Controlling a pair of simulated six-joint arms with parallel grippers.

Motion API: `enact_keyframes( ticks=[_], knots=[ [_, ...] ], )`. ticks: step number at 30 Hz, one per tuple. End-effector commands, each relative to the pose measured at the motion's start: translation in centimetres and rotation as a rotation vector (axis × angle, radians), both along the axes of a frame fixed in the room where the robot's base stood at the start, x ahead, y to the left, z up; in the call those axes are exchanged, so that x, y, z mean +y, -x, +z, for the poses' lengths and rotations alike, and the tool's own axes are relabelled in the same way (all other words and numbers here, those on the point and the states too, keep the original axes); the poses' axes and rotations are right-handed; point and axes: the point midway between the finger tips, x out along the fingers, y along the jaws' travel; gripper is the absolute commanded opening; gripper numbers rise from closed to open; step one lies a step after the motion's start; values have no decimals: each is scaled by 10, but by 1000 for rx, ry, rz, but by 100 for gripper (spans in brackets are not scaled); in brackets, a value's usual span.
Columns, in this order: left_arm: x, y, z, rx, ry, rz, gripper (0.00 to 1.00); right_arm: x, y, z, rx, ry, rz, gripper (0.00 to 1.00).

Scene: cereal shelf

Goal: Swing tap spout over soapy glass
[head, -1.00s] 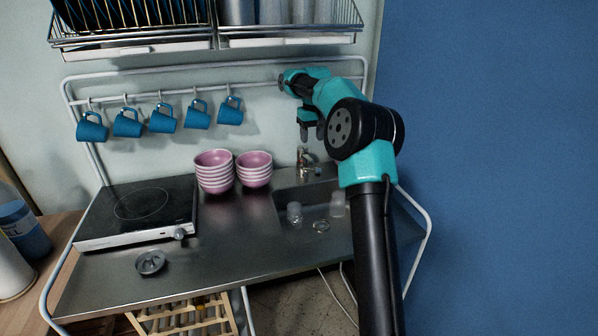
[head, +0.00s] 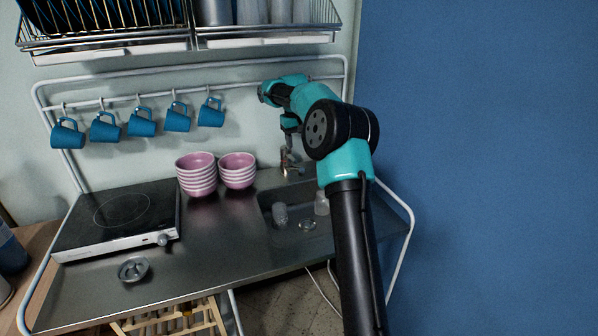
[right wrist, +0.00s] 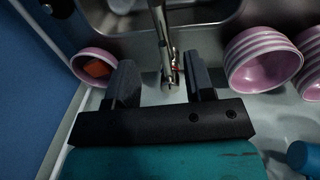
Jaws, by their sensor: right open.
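The metal tap (head: 288,163) stands at the back of the sink, right of the pink bowls. In the right wrist view the tap (right wrist: 163,45) runs between the two dark fingers. My right gripper (right wrist: 162,84) is open, with a finger on each side of the tap and gaps showing. In the head view the right gripper (head: 290,142) is just above the tap, small and partly hidden. Two clear glasses stand in the sink, one left (head: 280,213) and one right (head: 322,203). I cannot tell which is soapy. My left gripper is out of view.
Stacked pink bowls (head: 237,171) stand close left of the tap. A pink bowl (right wrist: 88,62) holding an orange item shows in the right wrist view. Blue mugs (head: 141,122) hang from the rail; a dish rack (head: 110,48) is above. A hotplate (head: 118,222) sits at left.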

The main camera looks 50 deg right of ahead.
Motion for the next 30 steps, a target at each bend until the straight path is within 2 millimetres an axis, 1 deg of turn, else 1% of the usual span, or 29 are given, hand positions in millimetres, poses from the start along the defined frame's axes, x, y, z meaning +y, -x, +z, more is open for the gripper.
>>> enact_keyframes(
  ticks=[1, 3, 18, 21, 24, 30],
  knots=[
    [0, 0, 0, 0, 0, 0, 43, 0, 1, -10, 3, -1, 0, 48],
    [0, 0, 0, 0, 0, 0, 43, -1, 1, -22, 3, -1, 0, 48],
    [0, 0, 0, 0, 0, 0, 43, -6, 3, -105, 1, 0, 0, 48],
    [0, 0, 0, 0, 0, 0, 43, -6, 3, -116, 2, -1, 1, 48],
    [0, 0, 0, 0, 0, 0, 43, -6, 3, -122, 0, 0, 0, 48],
    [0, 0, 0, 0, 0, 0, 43, -7, 3, -125, 0, 0, -1, 48]
  ],
)
